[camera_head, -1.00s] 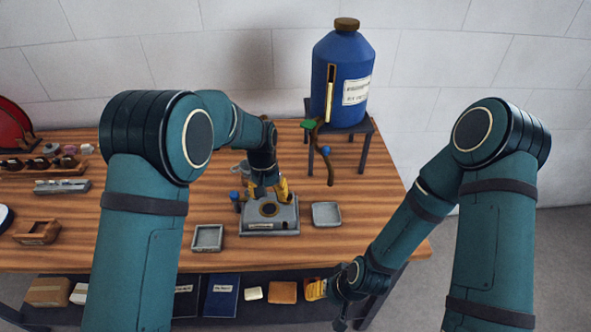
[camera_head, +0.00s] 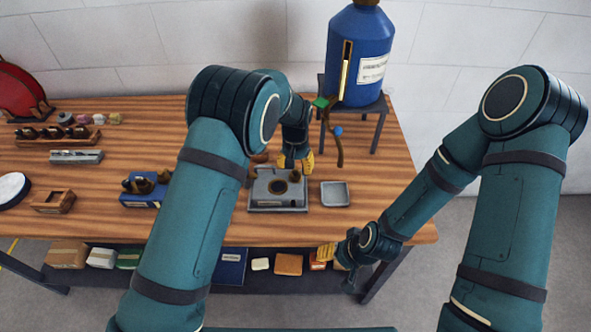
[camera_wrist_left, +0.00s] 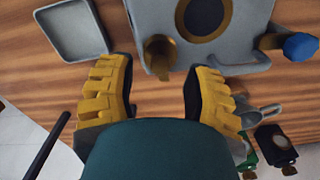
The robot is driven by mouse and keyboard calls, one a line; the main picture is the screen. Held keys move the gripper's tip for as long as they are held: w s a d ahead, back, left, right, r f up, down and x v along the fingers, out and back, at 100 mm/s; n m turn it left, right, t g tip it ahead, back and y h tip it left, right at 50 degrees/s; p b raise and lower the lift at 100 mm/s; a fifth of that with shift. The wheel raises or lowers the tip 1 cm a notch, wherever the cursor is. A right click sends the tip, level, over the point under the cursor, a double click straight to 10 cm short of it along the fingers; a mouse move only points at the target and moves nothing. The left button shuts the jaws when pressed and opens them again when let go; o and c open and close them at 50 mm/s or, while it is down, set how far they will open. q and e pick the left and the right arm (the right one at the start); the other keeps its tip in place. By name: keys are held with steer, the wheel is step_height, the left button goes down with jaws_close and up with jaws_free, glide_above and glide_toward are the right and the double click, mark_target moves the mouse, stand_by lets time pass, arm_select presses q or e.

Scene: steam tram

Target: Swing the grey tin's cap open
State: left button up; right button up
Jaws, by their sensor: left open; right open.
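The grey tin (camera_head: 262,203) lies on the wooden table, with a dark round disc or opening in a brass ring (camera_head: 278,187) on its top. A small brass piece (camera_wrist_left: 160,55) stands at the tin's edge; I cannot tell whether it is the cap. My left gripper (camera_head: 295,162) is open and empty at the tin's far side. In the left wrist view its yellow fingers lie apart, on either side of the brass piece and short of it. My right gripper (camera_head: 326,253) is open by the table's front edge, its fingertips small in view.
A grey square tray (camera_head: 335,194) sits right of the tin. A blue bottle (camera_head: 352,60) stands on a small stand behind, with a brown hanging piece (camera_head: 337,150) close to my left gripper. A blue box (camera_head: 143,199) and a wooden box (camera_head: 52,201) are to the left.

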arm_select(q)
steer(key=shift+f, duration=1.25)
steer(key=shift+c, duration=0.4)
jaws_close()
